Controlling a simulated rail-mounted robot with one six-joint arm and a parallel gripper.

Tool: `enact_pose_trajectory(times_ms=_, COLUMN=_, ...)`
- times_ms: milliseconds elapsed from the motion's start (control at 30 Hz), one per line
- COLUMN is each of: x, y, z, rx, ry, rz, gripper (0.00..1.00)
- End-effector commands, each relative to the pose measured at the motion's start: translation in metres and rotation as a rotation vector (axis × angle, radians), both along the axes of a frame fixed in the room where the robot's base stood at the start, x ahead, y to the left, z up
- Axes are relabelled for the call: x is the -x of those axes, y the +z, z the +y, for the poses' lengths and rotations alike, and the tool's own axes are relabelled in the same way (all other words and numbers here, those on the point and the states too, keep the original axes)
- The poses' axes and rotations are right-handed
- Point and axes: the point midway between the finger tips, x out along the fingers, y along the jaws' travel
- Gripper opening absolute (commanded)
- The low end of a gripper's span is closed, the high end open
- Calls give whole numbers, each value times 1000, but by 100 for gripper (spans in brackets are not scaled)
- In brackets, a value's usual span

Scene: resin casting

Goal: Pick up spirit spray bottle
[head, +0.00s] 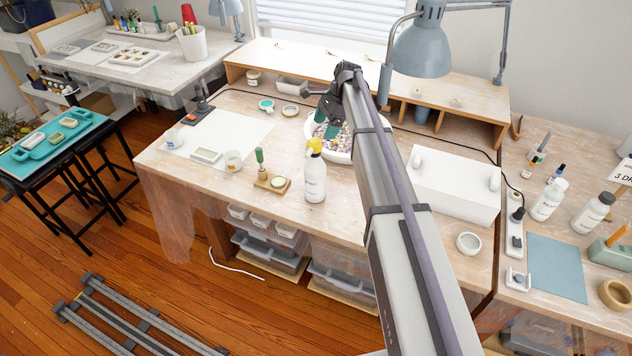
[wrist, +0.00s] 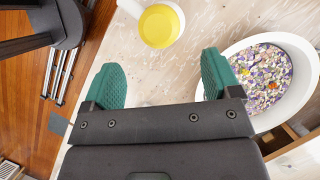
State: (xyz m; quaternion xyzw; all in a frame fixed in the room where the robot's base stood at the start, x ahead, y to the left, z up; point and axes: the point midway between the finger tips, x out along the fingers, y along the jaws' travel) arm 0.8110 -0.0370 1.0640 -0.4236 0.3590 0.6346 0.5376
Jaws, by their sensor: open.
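The spirit spray bottle (head: 315,180) is white with a printed label and a yellow spray head. It stands upright near the front edge of the middle workbench in the head view. My gripper (head: 326,121) is behind it, above the white bowl, with its green fingers apart and empty. The wrist view shows the same open gripper (wrist: 160,82) with nothing between the fingers.
The white bowl (head: 311,129) of colourful chips also fills the right of the wrist view (wrist: 303,50). A wooden block (head: 262,183) with a green-handled tool stands left of the bottle. A white box (head: 455,190) stands to the right.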

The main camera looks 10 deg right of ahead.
Motion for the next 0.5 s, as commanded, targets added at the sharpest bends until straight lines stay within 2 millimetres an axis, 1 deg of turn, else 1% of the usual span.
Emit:
enact_pose_trajectory(times_ms=33, x=1, y=-22, z=4, rx=0, ry=2, rz=-1, gripper=83)
enact_pose_trajectory(times_ms=100, x=2, y=-34, z=10, rx=0, ry=3, rz=0, gripper=83)
enact_pose_trajectory(times_ms=167, x=3, y=-39, z=13, rx=0, ry=3, rz=0, gripper=83)
enact_pose_trajectory(times_ms=267, x=3, y=-37, z=15, rx=0, ry=2, rz=-1, gripper=83)
enact_pose_trajectory(times_ms=333, x=3, y=-40, z=16, rx=0, ry=3, rz=-1, gripper=83)
enact_pose_trajectory(times_ms=367, x=3, y=-45, z=17, rx=0, ry=3, rz=-1, gripper=83)
enact_pose_trajectory(times_ms=500, x=5, y=-74, z=26, rx=0, ry=2, rz=0, gripper=83)
